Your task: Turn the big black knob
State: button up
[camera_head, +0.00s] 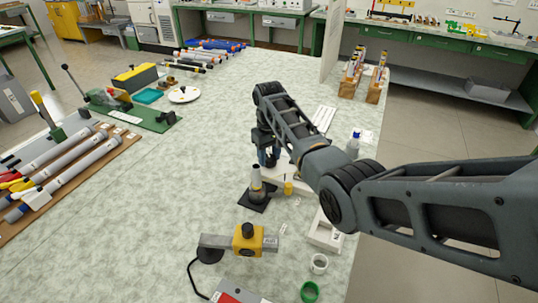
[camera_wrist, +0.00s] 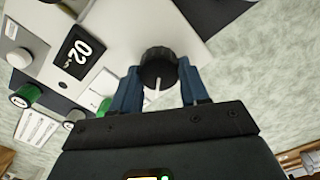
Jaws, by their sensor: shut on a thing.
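The big black knob (camera_wrist: 158,65) shows in the wrist view on a light grey panel. It has a ribbed side and a white pointer line. My gripper (camera_wrist: 160,82) has its two blue fingers on either side of the knob, shut on it. In the head view my gripper (camera_head: 268,157) points down at a white device (camera_head: 287,172) on the table, and my arm hides the knob there.
Small green-ended round parts (camera_wrist: 25,95) lie left of the gripper in the wrist view.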

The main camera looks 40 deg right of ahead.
aim_at(269, 157)
jog(key=shift+r+n+p, duration=0.15)
jog(key=shift+n+p, duration=0.25)
jog(key=shift+n, duration=1.5)
jog(key=o, duration=1.1)
jog(key=shift+c, duration=0.2)
jog(key=shift+r, duration=3.75)
